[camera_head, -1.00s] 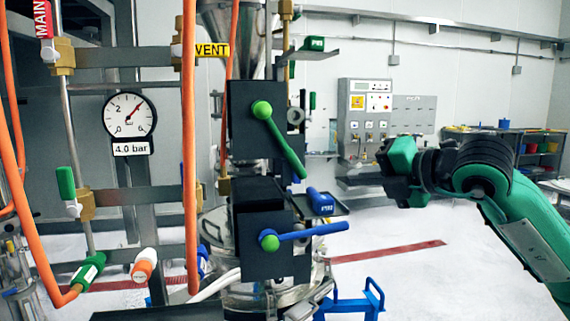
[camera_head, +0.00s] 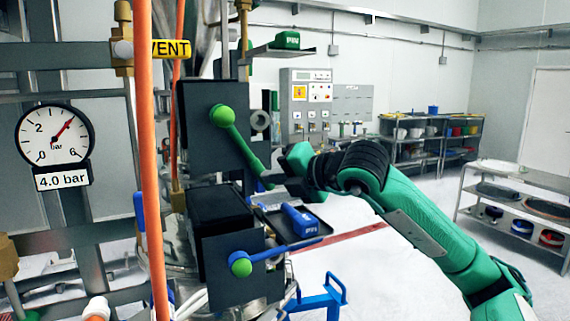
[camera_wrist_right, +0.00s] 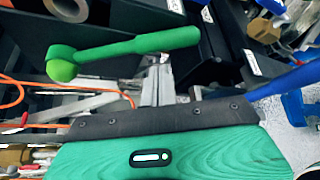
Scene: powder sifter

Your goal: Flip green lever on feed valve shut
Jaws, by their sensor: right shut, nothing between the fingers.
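The green lever (camera_head: 240,140) is on the upper black valve box (camera_head: 203,125). It runs from its round green hub down and to the right. In the right wrist view the green lever (camera_wrist_right: 135,46) lies across the picture just beyond my fingers. My right gripper (camera_head: 272,184) is shut and empty, close to the lever's lower end. Its fingers (camera_wrist_right: 158,85) point toward the lever's shaft; I cannot tell whether they touch it. A blue lever (camera_head: 285,250) with a green hub is on the lower black box (camera_head: 222,262). My left gripper is out of view.
An orange hose (camera_head: 148,160) and a pressure gauge (camera_head: 55,135) stand left of the valves. A tray (camera_head: 310,238) with a blue object (camera_head: 299,220) sits below my right gripper. A blue frame (camera_head: 322,300) stands low in front. Shelves (camera_head: 430,140) are at the back right.

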